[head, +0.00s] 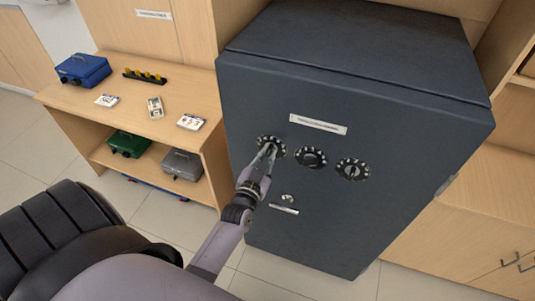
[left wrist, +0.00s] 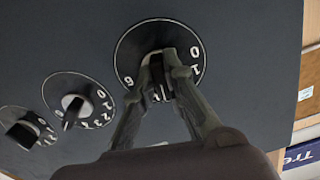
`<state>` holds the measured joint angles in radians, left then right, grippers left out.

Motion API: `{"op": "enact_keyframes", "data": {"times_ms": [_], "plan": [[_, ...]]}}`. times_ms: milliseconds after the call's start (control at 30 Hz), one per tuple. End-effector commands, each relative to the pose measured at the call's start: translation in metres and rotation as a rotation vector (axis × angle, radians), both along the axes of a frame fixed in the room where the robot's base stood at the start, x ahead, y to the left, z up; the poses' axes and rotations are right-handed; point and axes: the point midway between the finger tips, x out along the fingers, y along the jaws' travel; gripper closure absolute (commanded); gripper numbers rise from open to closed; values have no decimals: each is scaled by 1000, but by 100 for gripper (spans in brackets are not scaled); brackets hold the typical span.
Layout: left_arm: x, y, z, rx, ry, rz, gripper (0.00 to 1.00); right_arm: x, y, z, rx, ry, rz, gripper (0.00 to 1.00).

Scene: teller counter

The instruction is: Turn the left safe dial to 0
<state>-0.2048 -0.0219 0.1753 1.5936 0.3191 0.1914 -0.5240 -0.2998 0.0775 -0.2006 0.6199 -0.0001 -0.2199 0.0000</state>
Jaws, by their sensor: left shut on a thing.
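The dark grey safe (head: 340,100) has a row of three black round dials with white numbers. The left safe dial (head: 263,141) is the leftmost in the head view. My left gripper (head: 270,151) is shut on this dial's knob, one finger on each side, as the left wrist view shows (left wrist: 160,72). The middle dial (head: 311,158) and right dial (head: 353,170) are untouched by the gripper. My right gripper is not in view.
A silver handle (head: 284,209) and a keyhole (head: 288,197) sit below the dials.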

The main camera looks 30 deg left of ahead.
Motion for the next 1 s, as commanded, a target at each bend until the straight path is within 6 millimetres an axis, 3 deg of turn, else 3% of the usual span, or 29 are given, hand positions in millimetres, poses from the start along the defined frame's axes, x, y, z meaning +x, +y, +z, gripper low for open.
{"op": "enact_keyframes", "data": {"times_ms": [1000], "plan": [[0,0,-2,-942,-223,1,100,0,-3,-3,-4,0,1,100]]}}
